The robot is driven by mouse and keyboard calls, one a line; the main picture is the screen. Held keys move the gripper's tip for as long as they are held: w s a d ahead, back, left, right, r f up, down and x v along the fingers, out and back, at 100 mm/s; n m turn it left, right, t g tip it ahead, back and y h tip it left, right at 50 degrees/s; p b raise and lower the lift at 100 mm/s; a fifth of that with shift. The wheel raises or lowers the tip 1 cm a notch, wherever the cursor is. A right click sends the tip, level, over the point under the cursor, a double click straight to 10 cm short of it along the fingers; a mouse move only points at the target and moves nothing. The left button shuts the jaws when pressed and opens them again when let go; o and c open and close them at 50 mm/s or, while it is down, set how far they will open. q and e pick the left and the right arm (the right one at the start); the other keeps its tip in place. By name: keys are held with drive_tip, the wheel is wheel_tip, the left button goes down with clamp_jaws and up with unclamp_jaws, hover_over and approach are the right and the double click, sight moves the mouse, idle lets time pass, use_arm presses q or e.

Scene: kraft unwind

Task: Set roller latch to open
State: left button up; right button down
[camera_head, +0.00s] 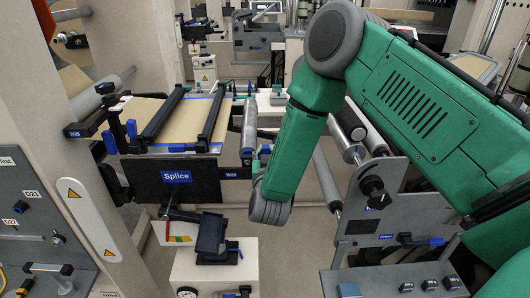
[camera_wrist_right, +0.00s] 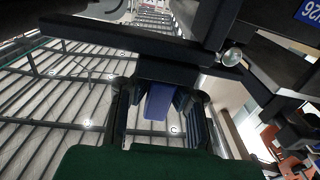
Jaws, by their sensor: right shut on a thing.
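In the wrist view my right gripper (camera_wrist_right: 160,92) is closed around a blue handle (camera_wrist_right: 157,103), which sits between its two dark fingers. The handle hangs below a dark bar (camera_wrist_right: 120,40). I cannot tell from the label or shape whether this handle is the roller latch, nor its open or closed position. In the head view my green right arm reaches down in front of the machine, and its wrist hides most of the gripper. A metal roller (camera_head: 249,126) with blue parts at its lower end stands just left of the arm. My left gripper is not in view.
The splice table (camera_head: 178,136) with two dark bars is left of my arm, above a panel with a Splice label (camera_head: 176,176). A grey control panel (camera_head: 400,279) is at lower right. A pale cabinet with a black holder (camera_head: 211,236) stands below. Bare floor shows between the machines.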

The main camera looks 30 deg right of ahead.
drive_tip(key=s+d, duration=0.1)
drive_tip(key=d, duration=0.1)
drive_tip(key=s+d, duration=0.2)
drive_tip(key=shift+r, duration=0.1)
